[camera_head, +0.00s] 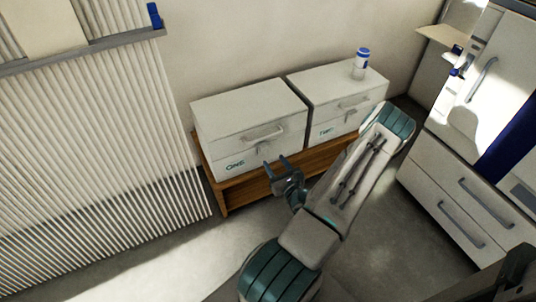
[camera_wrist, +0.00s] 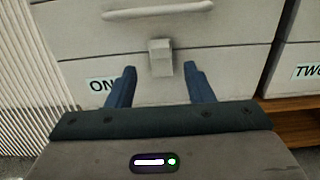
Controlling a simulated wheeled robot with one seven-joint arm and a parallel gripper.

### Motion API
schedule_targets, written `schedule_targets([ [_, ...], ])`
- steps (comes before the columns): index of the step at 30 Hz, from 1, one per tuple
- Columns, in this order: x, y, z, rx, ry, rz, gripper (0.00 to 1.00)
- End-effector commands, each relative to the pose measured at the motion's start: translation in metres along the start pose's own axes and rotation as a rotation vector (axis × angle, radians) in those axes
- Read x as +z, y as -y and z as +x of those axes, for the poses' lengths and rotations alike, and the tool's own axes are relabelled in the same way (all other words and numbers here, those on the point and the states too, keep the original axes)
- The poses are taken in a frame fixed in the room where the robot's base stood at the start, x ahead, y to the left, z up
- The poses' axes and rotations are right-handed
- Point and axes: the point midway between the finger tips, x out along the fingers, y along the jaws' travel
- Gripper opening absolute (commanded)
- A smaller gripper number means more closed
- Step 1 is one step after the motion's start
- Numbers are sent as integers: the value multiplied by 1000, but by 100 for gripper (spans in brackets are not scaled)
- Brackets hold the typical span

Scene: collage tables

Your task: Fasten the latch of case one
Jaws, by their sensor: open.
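Case one (camera_head: 251,128) is a white box labelled ONE on a low wooden bench, with a seam around it and a grey handle (camera_head: 263,133) on the front. Its latch (camera_wrist: 161,57) is a small grey block on the front below the handle, at the seam; whether it is fastened I cannot tell. My gripper (camera_head: 275,167) is in front of case one, apart from it as far as I can see. In the wrist view my gripper (camera_wrist: 158,78) is open and empty, its two blue fingers either side of the latch's line. The ONE label is partly hidden by the left finger.
Case two (camera_head: 337,101) stands close to the right on the same wooden bench (camera_head: 224,196), with a white and blue bottle (camera_head: 361,64) on top. A white cabinet (camera_head: 470,120) is at the right. A ribbed panel (camera_head: 90,140) is at the left.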

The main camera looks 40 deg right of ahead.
Motion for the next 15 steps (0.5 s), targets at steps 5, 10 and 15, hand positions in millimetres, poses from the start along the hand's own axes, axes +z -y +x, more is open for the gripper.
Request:
schedule_targets([
  [5,-1,0,36,2,4,-3,47],
  [10,-1,0,57,2,1,-2,47],
  [15,0,0,65,2,1,-1,47],
])
